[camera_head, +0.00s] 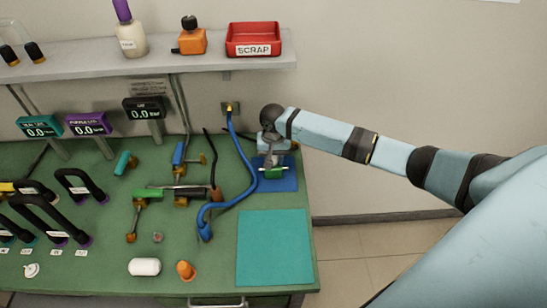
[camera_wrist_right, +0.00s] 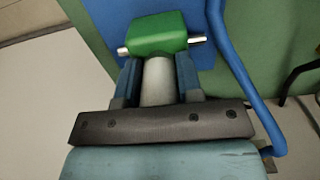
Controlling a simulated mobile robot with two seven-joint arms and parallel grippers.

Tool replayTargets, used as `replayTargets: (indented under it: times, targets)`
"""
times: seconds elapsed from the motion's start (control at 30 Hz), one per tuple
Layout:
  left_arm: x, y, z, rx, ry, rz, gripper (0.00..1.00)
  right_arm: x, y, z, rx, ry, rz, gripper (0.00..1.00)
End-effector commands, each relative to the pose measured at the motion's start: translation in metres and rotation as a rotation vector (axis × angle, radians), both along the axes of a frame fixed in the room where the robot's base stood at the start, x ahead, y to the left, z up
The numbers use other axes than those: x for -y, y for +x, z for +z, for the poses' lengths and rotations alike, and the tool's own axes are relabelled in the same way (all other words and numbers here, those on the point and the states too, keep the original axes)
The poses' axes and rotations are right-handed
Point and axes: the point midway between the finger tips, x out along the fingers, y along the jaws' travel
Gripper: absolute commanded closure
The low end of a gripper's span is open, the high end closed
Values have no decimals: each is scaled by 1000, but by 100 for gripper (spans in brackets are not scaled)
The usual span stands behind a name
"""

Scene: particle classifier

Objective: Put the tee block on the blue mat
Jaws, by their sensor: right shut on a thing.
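The tee block has a green crossbar with metal ends and a grey stem. In the head view the tee block (camera_head: 273,173) is over the blue mat (camera_head: 289,184) at the table's right back. I cannot tell if it touches the mat. My right gripper (camera_head: 269,158) is behind it. In the right wrist view the gripper (camera_wrist_right: 158,82) is shut on the grey stem, and the green crossbar of the tee block (camera_wrist_right: 156,33) lies beyond the fingertips, over the blue mat (camera_wrist_right: 105,18). My left gripper is not in view.
A blue hose (camera_head: 236,148) runs along the mat's left side and curves in front. A teal mat (camera_head: 274,250) lies bare at the front right. Pipe fittings fill the middle and left. A shelf above holds a red scrap tray (camera_head: 254,38).

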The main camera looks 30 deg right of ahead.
Motion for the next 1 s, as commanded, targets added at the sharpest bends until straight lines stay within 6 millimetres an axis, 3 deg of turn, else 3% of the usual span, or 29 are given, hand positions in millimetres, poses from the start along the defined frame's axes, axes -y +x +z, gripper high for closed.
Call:
replayTargets:
  times: [0.13,0.17,0.23,0.27,0.57,1.0]
  targets:
    - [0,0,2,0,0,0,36,0,0,-2,1,1,-1,99]
    - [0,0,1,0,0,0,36,0,0,-2,0,0,0,60]
    - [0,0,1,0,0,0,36,0,0,-2,0,0,0,43]
    - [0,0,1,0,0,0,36,0,0,-2,0,0,0,41]
    - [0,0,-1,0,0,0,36,0,0,0,1,-1,0,41]
    - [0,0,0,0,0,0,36,-1,1,66,2,1,0,41]
